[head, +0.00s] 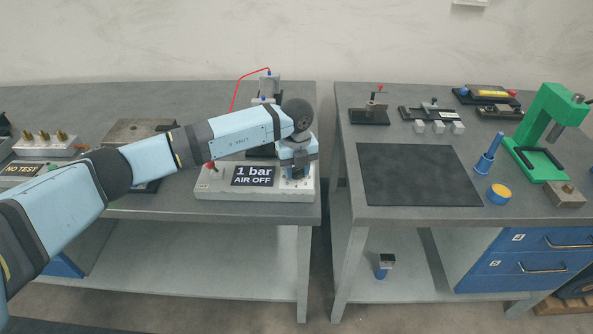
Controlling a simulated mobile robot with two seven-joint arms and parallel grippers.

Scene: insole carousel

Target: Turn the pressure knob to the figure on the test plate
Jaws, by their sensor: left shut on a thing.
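A grey test unit (225,187) stands at the front right of the left bench. Its dark panel (253,176) reads "1 bar AIR OFF". My left arm reaches across from the left, and its gripper (296,172) points down at the right end of the unit's top. It is shut on what appears to be the pressure knob, which the gripper mostly hides; bits of blue show between the fingers. A red-tipped lever (210,166) stands left of the panel. A sign reading "NO TEST" (20,170) is at far left; I cannot make out a target figure. My right gripper is out of view.
A red hose (236,92) rises behind my arm. A gap separates the left bench from the right bench (400,216), which holds a dark mat (418,174), a green press (546,130), a blue-handled stamp (489,153) and small fixtures. My arm covers part of the left bench.

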